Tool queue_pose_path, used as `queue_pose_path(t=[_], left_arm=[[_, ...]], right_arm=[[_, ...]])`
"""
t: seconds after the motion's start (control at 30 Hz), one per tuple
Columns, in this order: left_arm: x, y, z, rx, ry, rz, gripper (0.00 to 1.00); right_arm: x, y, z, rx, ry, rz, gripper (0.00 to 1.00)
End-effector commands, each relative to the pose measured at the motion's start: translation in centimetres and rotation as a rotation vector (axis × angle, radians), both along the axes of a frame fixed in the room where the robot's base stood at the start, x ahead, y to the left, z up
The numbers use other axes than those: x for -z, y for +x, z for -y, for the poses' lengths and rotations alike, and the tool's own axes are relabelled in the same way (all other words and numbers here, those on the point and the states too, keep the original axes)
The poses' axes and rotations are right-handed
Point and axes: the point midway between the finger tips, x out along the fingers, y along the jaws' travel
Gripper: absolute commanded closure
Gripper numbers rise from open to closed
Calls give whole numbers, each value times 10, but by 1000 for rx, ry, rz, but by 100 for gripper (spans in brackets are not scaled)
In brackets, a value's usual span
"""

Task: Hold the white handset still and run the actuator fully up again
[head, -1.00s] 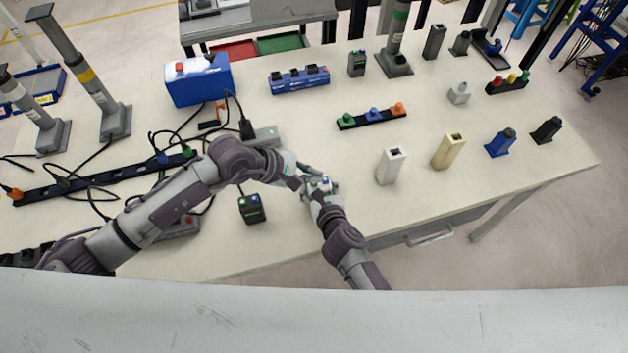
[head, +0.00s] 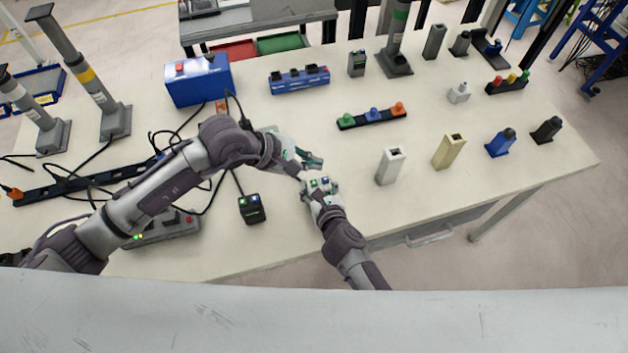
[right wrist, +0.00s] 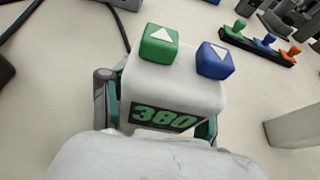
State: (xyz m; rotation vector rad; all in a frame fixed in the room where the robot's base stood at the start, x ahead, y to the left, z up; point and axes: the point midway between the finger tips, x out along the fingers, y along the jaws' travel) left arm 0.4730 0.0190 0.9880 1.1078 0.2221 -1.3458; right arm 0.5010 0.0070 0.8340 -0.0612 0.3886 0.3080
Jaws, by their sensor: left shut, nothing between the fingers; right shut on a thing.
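The white handset (head: 320,186) is held in my right gripper (head: 323,198) near the front edge of the table. In the right wrist view the handset (right wrist: 180,88) has a green up-arrow button, a blue down-arrow button and a display reading 380. The right fingers are on both sides of it. My left gripper (head: 312,160) is shut and empty, just above and left of the handset in the head view, apart from its buttons. Upright columns stand on the table: one with a yellow band (head: 84,74), one with a white band (head: 28,105), one with a green band (head: 397,40).
A white block (head: 390,167) and a beige block (head: 449,152) stand to the right of the handset. A dark box with a green display (head: 251,209) is to the left. Cables and a power strip (head: 90,185) lie at left. The table centre is mostly clear.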

Motion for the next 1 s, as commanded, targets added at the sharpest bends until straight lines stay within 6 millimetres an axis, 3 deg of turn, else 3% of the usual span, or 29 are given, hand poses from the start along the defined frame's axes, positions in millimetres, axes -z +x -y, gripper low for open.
queue_pose_path(t=[0.37,0.4,0.57,1.0], left_arm=[[1,0,0,0,0,0,100],[1,0,0,0,0,0,100],[1,0,0,0,0,0,100],[0,0,0,0,0,0,100]], right_arm=[[2,-1,1,1,-1,-3,81],[2,-1,1,1,-1,-3,36],[1,0,0,1,-1,-2,10],[-2,-6,2,-1,-2,1,10]])
